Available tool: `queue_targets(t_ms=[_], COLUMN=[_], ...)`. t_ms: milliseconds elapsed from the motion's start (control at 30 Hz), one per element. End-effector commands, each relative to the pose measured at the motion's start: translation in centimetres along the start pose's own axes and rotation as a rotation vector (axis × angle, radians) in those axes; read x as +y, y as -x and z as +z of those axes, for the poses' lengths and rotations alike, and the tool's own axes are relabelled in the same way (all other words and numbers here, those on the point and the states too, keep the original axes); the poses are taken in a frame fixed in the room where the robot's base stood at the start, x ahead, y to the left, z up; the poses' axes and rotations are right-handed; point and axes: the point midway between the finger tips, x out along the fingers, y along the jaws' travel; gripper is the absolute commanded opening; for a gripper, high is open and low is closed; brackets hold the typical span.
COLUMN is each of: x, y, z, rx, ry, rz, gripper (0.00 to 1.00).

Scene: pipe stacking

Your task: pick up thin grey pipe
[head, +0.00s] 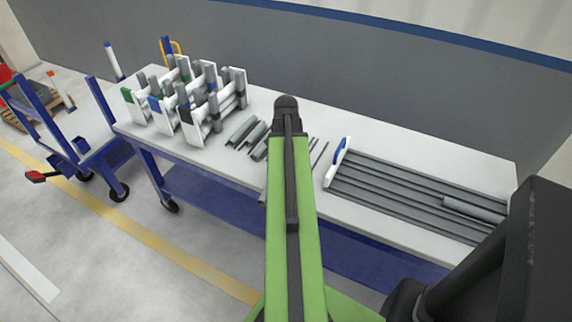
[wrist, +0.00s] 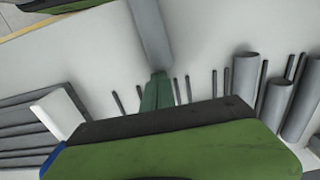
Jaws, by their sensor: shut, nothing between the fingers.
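Several thin grey pipes lie side by side on the table; in the wrist view one thin grey pipe (wrist: 177,92) lies just right of my gripper (wrist: 158,78), and another thin pipe (wrist: 140,98) lies just left. Which one the task means, I cannot tell. In the head view a thin dark pipe (head: 319,154) shows right of my arm. My gripper is shut and empty, with its green fingers close together; my arm hides it in the head view. A wider grey bar or pipe (wrist: 150,30) extends beyond the fingertips; whether they touch it is unclear.
A rack of long grey pipes (head: 400,201) with a white end plate (head: 337,162) lies right. Short wider pipes (head: 243,131) lie left of my arm. White holders with pipes (head: 190,108) stand at the table's left. A blue cart (head: 90,155) stands beside the table (head: 390,140).

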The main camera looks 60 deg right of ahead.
Motion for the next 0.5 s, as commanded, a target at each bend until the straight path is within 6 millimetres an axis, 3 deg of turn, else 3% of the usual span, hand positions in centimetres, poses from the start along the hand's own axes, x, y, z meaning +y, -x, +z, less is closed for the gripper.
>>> queue_targets(t_ms=[167, 367, 400, 500], x=[0.1, -0.4, -0.2, -0.2], y=[0.0, 0.0, 1.8, 4.3], z=[-1.0, -4.3, -3.9, -3.7], rx=[0.0, -0.001, -0.001, -0.001], ry=[-0.003, 0.008, 0.008, 0.009], rz=[-0.001, -0.001, -0.001, -0.001], gripper=[0.0, 0.0, 0.0, 0.0])
